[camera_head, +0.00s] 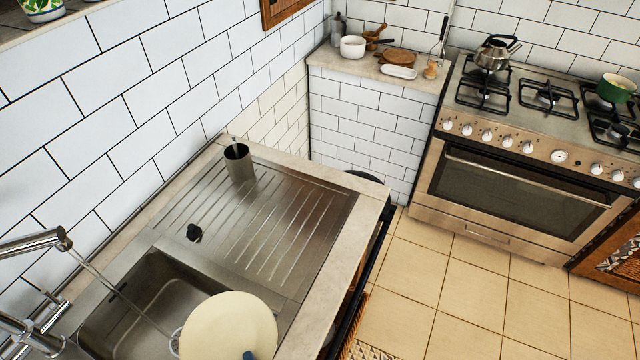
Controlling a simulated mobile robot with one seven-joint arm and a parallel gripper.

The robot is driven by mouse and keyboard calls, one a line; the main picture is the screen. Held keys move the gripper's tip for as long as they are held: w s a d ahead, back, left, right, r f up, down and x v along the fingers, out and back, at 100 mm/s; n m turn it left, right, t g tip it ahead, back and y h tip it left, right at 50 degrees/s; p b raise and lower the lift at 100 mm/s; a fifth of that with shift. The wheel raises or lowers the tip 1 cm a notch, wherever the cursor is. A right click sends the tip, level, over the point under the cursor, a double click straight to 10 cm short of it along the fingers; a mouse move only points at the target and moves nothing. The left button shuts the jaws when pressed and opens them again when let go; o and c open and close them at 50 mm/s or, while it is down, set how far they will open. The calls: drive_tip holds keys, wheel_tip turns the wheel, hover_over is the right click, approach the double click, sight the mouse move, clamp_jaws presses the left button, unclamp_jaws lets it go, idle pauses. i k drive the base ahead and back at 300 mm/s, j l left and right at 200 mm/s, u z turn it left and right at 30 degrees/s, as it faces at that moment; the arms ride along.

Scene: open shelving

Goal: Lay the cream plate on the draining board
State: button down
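The cream plate (228,326) is at the bottom of the view, in front of the sink basin (150,285) and its right rim. Its broad face is turned toward the camera, and its lower edge is cut off by the frame. Whether it rests on something or is held up does not show. A small blue piece overlaps its lower edge; it may be a fingertip of my gripper, but too little shows to be sure. The grooved steel draining board (290,215) lies beyond the sink, with its ribbed area bare.
A dark steel cup (239,161) stands at the draining board's far left corner, and a black plug (194,233) lies near the sink. A tap (35,242) reaches over the basin from the left. A tiled wall borders the left; the stove (530,150) stands far right.

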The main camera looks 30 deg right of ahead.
sight(263, 225)
drive_tip(key=l+u, duration=0.2)
drive_tip(key=u, duration=0.3)
drive_tip(key=l+u, duration=0.2)
drive_tip(key=u, duration=0.3)
drive_tip(key=k+l+u, duration=0.2)
drive_tip(key=l, duration=0.45)
drive_tip(key=k+l+u, duration=0.25)
drive_tip(key=k+l, duration=0.25)
drive_tip(key=k+l+u, duration=0.2)
drive_tip(key=k+l, duration=0.2)
drive_tip(key=l, duration=0.2)
drive_tip(key=k+l, duration=0.3)
